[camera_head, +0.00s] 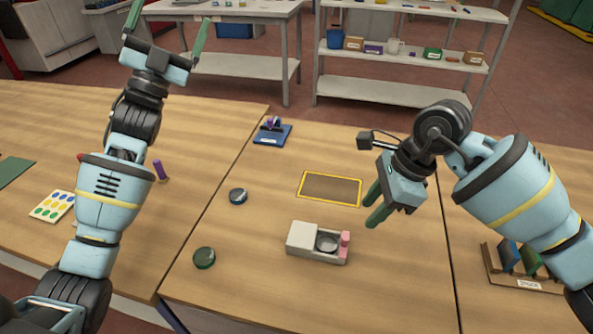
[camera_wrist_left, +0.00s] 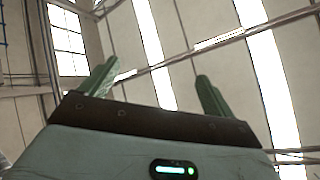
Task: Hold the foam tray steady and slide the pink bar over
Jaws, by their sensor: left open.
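The foam tray (camera_head: 302,238) is a small off-white block with a round dark-rimmed recess, lying on the middle table. The pink bar (camera_head: 345,243) stands across the tray's right end, beside the recess. My right gripper (camera_head: 369,208) is open and empty, above and to the right of the tray, apart from it, with its fingers pointing down and left. My left gripper (camera_head: 169,20) is raised far from the tray, fingers up, open and empty. In the left wrist view its two green fingers (camera_wrist_left: 155,80) are spread against the ceiling.
A yellow-edged brown mat (camera_head: 330,189) lies behind the tray. A blue stand (camera_head: 272,135) is farther back. A wooden rack (camera_head: 525,283) stands at right. Table around the tray is clear.

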